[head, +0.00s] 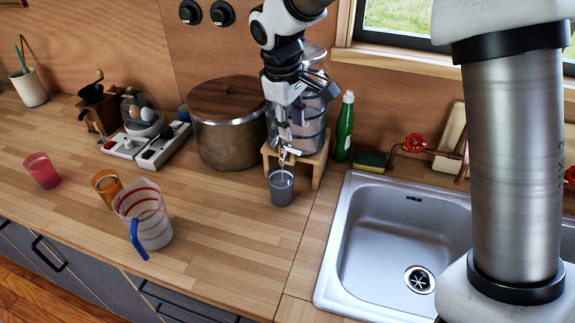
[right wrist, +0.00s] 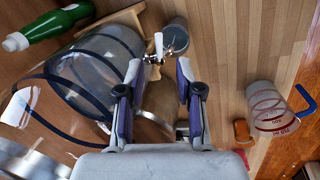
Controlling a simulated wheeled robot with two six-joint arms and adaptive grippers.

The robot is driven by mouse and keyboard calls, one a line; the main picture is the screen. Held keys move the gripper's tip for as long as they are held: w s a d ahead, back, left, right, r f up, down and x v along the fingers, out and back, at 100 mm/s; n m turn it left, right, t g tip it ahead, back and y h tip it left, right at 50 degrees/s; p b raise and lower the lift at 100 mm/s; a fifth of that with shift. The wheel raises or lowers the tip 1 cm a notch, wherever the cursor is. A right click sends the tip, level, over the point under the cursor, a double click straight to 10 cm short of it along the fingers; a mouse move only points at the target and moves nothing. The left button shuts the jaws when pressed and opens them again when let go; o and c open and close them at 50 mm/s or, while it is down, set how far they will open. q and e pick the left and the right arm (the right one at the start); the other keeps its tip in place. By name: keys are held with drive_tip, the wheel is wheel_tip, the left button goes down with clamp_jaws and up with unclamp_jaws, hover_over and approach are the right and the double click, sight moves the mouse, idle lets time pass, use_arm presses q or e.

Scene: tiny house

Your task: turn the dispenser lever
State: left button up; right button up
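The glass dispenser (head: 312,125) stands on a small wooden stand (head: 318,165) against the back wall, left of the sink. Its metal tap (head: 283,152) faces the front; the right wrist view shows the tap (right wrist: 170,50) with a pale upright lever (right wrist: 159,46). A grey cup (head: 281,190) stands below the spout. My right gripper (head: 286,112) is in front of the dispenser, just above the tap, and partly hides the jar. In the right wrist view its fingers (right wrist: 158,82) are apart and empty, with the lever beyond the gap. My left gripper is not in view.
A green bottle (head: 344,128) and sponge (head: 370,160) stand right of the dispenser, by the sink (head: 345,245). A large lidded pot (head: 228,145) is close on the left. A measuring jug (head: 150,225) and coloured cups stand front left. The counter before the pot is clear.

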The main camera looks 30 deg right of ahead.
sight(295, 151)
drive_tip(key=f, duration=0.2)
drive_tip(key=d+f, duration=0.1)
drive_tip(key=f, duration=0.1)
drive_tip(key=f+p, duration=0.1)
drive_tip(key=f, duration=0.2)
drive_tip(key=shift+w+d, duration=0.2)
drive_tip(key=shift+w, duration=0.2)
drive_tip(key=shift+s, duration=0.1)
clamp_jaws()
drive_tip(key=n+p, duration=0.2)
drive_tip(key=p, duration=0.1)
drive_tip(key=shift+d+r, duration=0.3)
drive_tip(key=shift+r, duration=0.05)
drive_tip(key=shift+d+f+n+t+p, duration=0.1)
drive_tip(key=shift+d+n+t+p, duration=0.05)
drive_tip(key=shift+n+t+p, duration=0.3)
drive_tip(key=shift+w+f+n, duration=0.2)
drive_tip(key=shift+f+n, duration=0.1)
drive_tip(key=shift+n, duration=0.05)
